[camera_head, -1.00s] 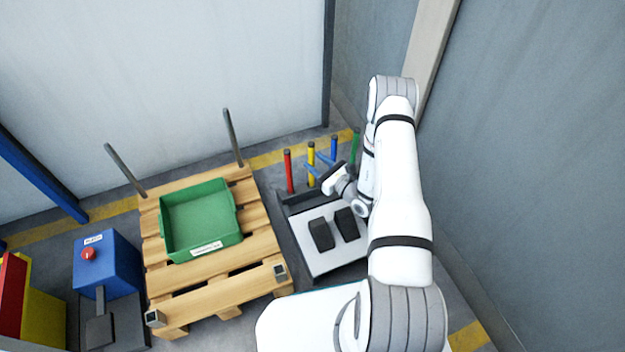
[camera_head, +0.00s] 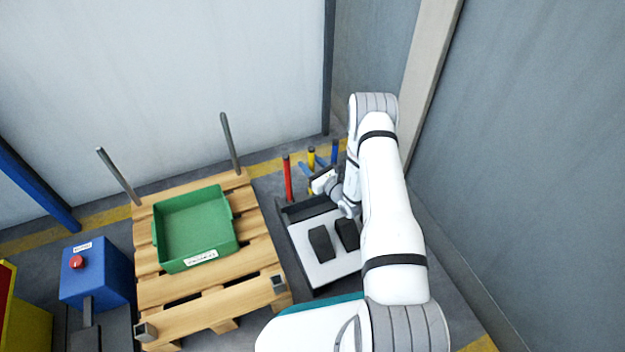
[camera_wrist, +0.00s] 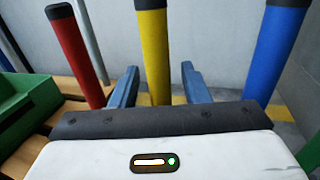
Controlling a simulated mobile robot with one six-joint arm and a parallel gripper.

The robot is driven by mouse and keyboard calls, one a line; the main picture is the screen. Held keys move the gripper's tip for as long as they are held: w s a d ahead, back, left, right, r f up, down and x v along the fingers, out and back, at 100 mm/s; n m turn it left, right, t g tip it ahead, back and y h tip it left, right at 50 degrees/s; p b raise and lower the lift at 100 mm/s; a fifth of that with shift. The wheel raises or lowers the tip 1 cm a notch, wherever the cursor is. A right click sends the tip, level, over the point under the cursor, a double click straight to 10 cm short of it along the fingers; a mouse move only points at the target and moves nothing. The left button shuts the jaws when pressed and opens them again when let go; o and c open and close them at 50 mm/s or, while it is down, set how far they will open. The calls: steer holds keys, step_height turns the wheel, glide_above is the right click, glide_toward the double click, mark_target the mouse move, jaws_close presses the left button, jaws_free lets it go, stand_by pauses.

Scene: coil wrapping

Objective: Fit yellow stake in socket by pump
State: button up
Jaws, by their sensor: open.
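The yellow stake (camera_head: 311,152) stands upright in a rack between a red stake (camera_head: 287,178) and a blue stake (camera_head: 334,150). My gripper (camera_wrist: 160,75) is open, with its blue fingers on either side of the yellow stake (camera_wrist: 153,45) in the wrist view; I cannot tell whether they touch it. In the head view my gripper (camera_head: 312,170) partly hides the stake. A small dark socket (camera_head: 146,332) sits at the pallet's near left corner, by a blue box with a red button (camera_head: 97,275), likely the pump. That socket looks empty.
The wooden pallet (camera_head: 190,312) holds a green tray (camera_head: 195,228). Grey posts (camera_head: 118,176) (camera_head: 230,142) stand at its two far corners. Another empty-looking socket (camera_head: 278,283) is at its near right corner. A wall (camera_head: 520,120) stands close on the right.

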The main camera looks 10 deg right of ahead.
jaws_close()
stand_by(0.3)
stand_by(0.3)
